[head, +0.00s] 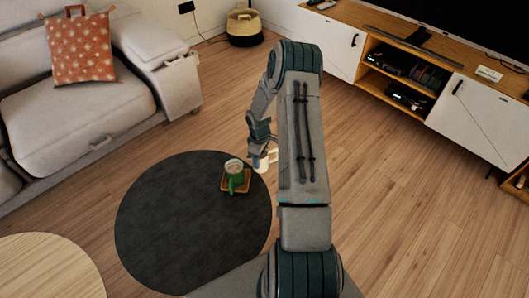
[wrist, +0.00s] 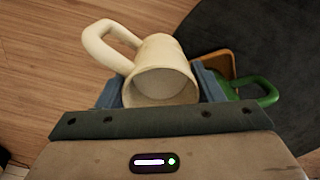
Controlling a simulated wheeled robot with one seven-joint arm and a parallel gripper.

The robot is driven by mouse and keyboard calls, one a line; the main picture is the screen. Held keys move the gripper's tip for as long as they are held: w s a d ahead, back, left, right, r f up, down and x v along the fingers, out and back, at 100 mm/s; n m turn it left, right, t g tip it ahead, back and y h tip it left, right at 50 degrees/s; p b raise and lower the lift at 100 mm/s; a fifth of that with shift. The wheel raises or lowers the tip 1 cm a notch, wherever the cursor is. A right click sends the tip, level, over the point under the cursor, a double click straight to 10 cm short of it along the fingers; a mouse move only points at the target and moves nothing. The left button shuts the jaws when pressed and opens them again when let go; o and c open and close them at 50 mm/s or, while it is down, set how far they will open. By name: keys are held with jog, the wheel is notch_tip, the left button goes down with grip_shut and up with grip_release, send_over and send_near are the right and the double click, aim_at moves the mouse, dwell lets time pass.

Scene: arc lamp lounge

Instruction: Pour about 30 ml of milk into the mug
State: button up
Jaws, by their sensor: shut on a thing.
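A cream-white jug (wrist: 165,72) with a loop handle sits between the two blue fingers of my gripper (wrist: 158,90), which is shut on it. In the head view the jug (head: 261,164) shows as a small pale shape below my gripper (head: 258,152), partly hidden by my arm. The wrist view looks into its pale mouth; I cannot tell the milk level. The green mug (head: 236,181) stands upright on a square wooden coaster (head: 226,186), just left of the jug, with a pale inside. In the wrist view the mug (wrist: 262,92) is partly hidden behind a finger.
The coaster lies near the right edge of a dark round table (head: 185,225); the rest of its top is clear. A grey sofa (head: 80,115) stands at the left, a light wooden round table (head: 45,268) at the lower left, and a TV cabinet (head: 470,115) at the upper right.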

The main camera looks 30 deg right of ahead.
jog(key=shift+r, duration=0.1)
jog(key=shift+r+p, duration=0.9)
jog(key=shift+r, duration=0.5)
